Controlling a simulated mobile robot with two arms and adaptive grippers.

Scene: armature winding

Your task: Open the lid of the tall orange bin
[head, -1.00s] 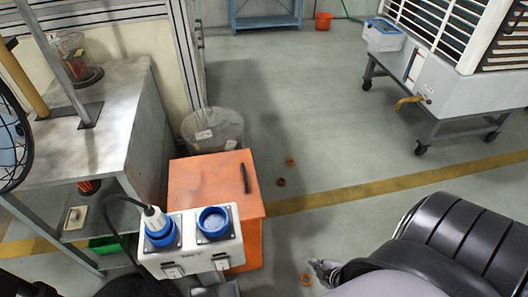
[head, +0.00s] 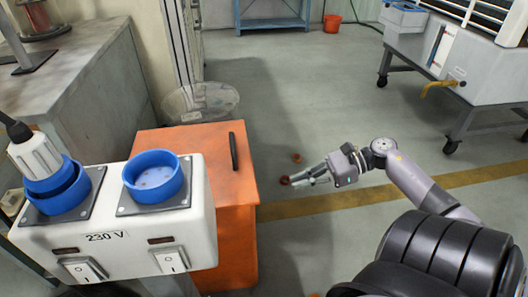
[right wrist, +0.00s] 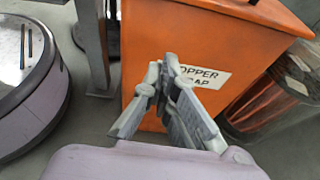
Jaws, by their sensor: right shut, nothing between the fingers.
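The tall orange bin (head: 237,240) stands left of centre in the head view, partly hidden by the white socket box. Its flat orange lid (head: 195,140) is down and carries a black bar handle (head: 234,151) near its right edge. My right gripper (head: 288,181) is to the right of the bin, apart from the handle, its fingers pointing left toward the bin. In the right wrist view the gripper (right wrist: 162,68) is shut and empty in front of the bin's orange wall (right wrist: 160,28), which bears a white label (right wrist: 200,75) reading partly "OPPER". My left gripper is out of view.
The white 230 V socket box (head: 110,225) stands in front of the bin. A clear round bin (head: 200,103) is behind it, and a grey bench (head: 75,85) is at the left. Floor to the right is mostly clear, up to a wheeled grey stand (head: 440,75).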

